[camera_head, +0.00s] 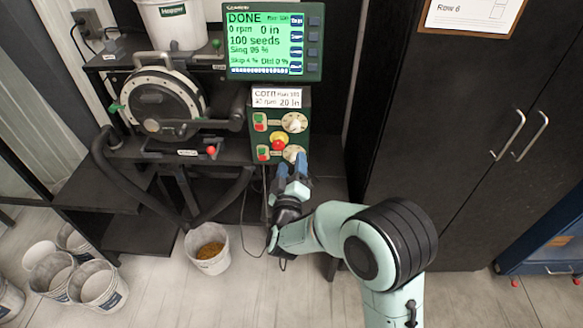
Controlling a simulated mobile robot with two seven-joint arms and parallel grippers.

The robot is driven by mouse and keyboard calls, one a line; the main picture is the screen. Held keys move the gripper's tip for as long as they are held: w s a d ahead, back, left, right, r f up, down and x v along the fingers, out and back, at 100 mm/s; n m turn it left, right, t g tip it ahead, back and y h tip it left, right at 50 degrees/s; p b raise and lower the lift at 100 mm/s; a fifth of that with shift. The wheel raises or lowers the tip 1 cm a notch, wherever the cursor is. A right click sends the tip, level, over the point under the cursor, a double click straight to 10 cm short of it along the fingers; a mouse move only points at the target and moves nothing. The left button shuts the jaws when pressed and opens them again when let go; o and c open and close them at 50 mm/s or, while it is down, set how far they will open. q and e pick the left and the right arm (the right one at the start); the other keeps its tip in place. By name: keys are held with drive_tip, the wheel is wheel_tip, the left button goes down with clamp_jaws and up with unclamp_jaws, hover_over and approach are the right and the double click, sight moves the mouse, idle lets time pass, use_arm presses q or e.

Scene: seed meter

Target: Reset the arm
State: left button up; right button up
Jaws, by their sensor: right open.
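My right arm, pale green with a black joint, reaches up from the lower right. Its gripper (291,170) has blue fingers and is open, just below the lower dial (293,154) of the control box (281,125). I cannot tell whether the fingers touch the dial. The box carries green and red buttons, a red knob on yellow (278,143) and an upper dial (294,122). The green screen (266,42) above reads DONE, 0 rpm, 100 seeds. My left gripper is not in view.
The seed meter (160,101) stands left on a black stand with hoses. A bucket (208,249) holding yellow-brown seeds is on the floor below. Several empty buckets (98,286) stand lower left. A dark cabinet (465,130) fills the right. A thin cable hangs beside my gripper.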

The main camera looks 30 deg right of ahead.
idle(0.4)
drive_tip(key=s+a+f+g+y, duration=0.2)
drive_tip(key=s+f+g+y, duration=0.1)
drive_tip(key=f, duration=0.8)
drive_tip(key=s+a+f+m+g+y, duration=0.15)
drive_tip(key=s+f, duration=0.25)
drive_tip(key=f, duration=0.6)
drive_tip(key=s+a+f+n+g+y, duration=0.1)
drive_tip(key=s+a+f+g+y, duration=0.2)
drive_tip(key=f, duration=0.8)
drive_tip(key=s+a+f+m+g+y, duration=0.2)
drive_tip(key=s+a+f+g, duration=0.1)
drive_tip(key=s, duration=0.5)
drive_tip(key=s+a+f+m+g+y, duration=0.2)
drive_tip(key=s+a+f+g, duration=0.1)
drive_tip(key=s, duration=0.5)
drive_tip(key=s+a+f+m+g+y, duration=0.2)
drive_tip(key=s+f, duration=0.3)
drive_tip(key=s, duration=0.3)
drive_tip(key=shift+s+a+g, duration=0.3)
drive_tip(key=shift+a+g, duration=0.1)
drive_tip(key=shift+g, duration=0.35)
drive_tip(key=shift+y, duration=0.25)
